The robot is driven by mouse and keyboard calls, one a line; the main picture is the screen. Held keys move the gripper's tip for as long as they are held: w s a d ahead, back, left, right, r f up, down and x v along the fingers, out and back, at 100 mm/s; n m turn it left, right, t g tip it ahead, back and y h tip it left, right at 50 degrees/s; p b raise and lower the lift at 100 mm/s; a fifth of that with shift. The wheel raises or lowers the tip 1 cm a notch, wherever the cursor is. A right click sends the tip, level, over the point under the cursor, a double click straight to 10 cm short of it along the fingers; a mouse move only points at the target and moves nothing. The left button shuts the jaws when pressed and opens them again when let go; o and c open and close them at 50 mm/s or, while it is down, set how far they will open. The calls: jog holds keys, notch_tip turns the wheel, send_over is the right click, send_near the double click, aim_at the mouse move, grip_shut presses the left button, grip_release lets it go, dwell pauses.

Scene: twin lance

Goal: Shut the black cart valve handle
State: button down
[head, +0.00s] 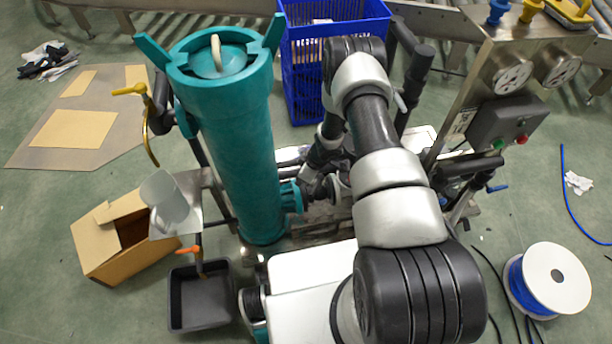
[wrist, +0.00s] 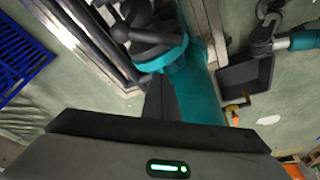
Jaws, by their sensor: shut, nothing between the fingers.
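The black cart valve handle (wrist: 150,36), a dark lever with a round knob, shows at the top centre of the wrist view. It sits by a teal flange (wrist: 165,58) on a teal pipe (wrist: 200,98). My gripper's dark fingers (wrist: 158,84) are together and empty, in front of the pipe. In the picture they lie just below the flange and apart from the handle; depth is hard to judge. In the head view my arm reaches down beside the tall teal cylinder (head: 240,150). There the fingers and handle are too small and crowded to make out.
Blue crates (head: 302,75) stand behind the cylinder. A steel panel with gauges (head: 512,76) stands to the right. A dark tray (head: 185,318) under an orange-handled tap (head: 190,250) and a cardboard box (head: 100,250) lie to the left. A cable spool (head: 557,278) is at lower right.

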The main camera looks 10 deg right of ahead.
aim_at(315, 191)
jog(key=s+d, duration=0.1)
jog(key=s+d+f, duration=0.1)
jog(key=d, duration=0.1)
jog(key=shift+s+f, duration=0.1)
jog(key=shift+f, duration=0.05)
jog(key=shift+s+d+n+b, duration=0.3)
jog(key=shift+n+b, duration=0.15)
jog(key=shift+n, duration=0.25)
jog(key=shift+s+d+n+g+y, duration=0.2)
jog(key=shift+d+n+g+y, duration=0.15)
jog(key=shift+n+g, duration=0.25)
jog(key=shift+s+d+b, duration=0.35)
jog(key=shift+d+b, duration=0.05)
jog(key=shift+d, duration=0.4)
